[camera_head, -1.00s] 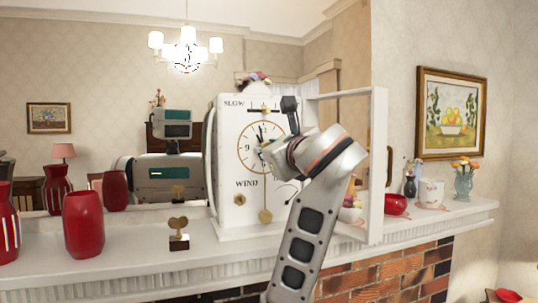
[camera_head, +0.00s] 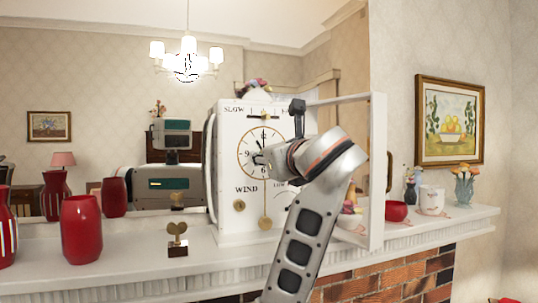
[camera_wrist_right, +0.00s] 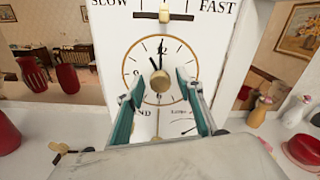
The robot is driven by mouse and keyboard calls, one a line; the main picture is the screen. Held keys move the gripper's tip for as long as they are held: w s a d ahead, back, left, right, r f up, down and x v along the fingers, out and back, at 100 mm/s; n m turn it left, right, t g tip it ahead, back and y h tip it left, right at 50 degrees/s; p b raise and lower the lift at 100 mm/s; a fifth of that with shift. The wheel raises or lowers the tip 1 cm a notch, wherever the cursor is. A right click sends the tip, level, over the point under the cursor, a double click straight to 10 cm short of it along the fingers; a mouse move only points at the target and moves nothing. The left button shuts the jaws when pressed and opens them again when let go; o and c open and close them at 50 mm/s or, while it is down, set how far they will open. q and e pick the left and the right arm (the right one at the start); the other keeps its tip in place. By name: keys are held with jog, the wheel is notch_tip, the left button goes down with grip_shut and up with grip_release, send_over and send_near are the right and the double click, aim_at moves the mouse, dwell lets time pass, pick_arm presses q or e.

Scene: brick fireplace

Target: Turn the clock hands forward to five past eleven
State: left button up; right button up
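The white clock (camera_head: 229,165) stands on the mantel with its framed door (camera_head: 376,165) swung open to the right. In the right wrist view its round dial (camera_wrist_right: 133,60) faces me. The long hand (camera_wrist_right: 162,48) points at about twelve and the short hand (camera_wrist_right: 153,63) at about eleven. A gold knob (camera_wrist_right: 161,82) sits at the dial's centre. My right gripper (camera_wrist_right: 160,84) is open, its teal fingers on either side of the knob; I cannot tell if they touch it. In the head view my right arm hides the dial's right part. My left gripper is out of view.
Red vases (camera_head: 81,229) and a small heart-shaped ornament (camera_head: 177,239) stand left of the clock. A mirror behind shows my reflection.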

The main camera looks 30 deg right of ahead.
jog(key=v, duration=1.2)
dwell(0.4)
jog(key=shift+w, duration=0.1)
dwell(0.4)
